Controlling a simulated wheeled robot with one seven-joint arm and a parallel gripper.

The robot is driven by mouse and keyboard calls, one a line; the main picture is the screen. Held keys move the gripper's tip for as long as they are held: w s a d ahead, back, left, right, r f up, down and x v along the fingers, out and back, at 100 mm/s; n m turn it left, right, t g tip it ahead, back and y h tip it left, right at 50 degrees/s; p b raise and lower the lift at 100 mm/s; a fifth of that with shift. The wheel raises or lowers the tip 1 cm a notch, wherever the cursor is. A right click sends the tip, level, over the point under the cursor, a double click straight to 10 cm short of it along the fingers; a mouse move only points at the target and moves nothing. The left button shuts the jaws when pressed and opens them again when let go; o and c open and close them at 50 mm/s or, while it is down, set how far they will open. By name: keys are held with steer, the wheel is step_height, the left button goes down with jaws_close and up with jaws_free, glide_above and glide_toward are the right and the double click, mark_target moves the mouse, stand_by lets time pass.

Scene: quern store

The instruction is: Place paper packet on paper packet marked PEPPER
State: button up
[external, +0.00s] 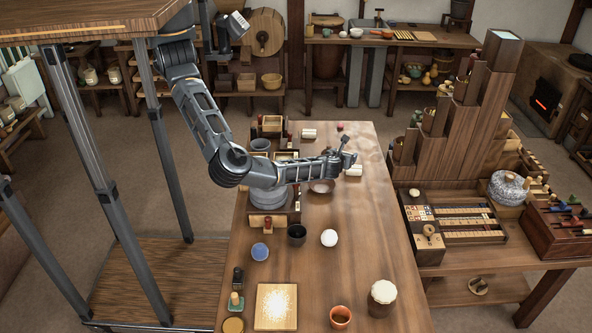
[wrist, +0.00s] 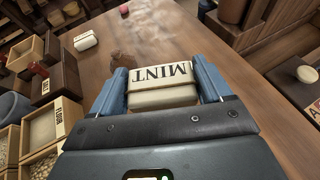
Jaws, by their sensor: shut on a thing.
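My gripper (wrist: 163,85) is shut on a cream paper packet marked MINT (wrist: 162,73), its lettering upside down in the wrist view. In the external view my gripper (external: 337,164) is over the middle of the long table, with the held packet (external: 349,158) at its tip. Another whitish packet (external: 309,134) lies farther back on the table and shows at upper left in the wrist view (wrist: 85,40). No PEPPER marking is legible.
Wooden boxes (wrist: 51,126), one marked FLOUR, line the table's left side. A reddish bowl (external: 321,186) stands below my gripper. A dark cup (external: 297,234), white ball (external: 329,237) and blue ball (external: 260,251) stand nearer. The table's right side is mostly clear.

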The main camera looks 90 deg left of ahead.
steer(key=x, duration=0.5)
steer(key=f+x, duration=0.1)
steer(key=x, duration=0.2)
steer(key=shift+f, duration=2.2)
steer(key=shift+f, duration=0.2)
steer(key=o, duration=1)
steer(key=shift+r, duration=0.1)
steer(key=shift+c, duration=0.2)
steer(key=shift+r+p, duration=0.25)
steer(key=shift+p, duration=0.15)
steer(key=b+v, duration=0.1)
steer(key=v, duration=1.1)
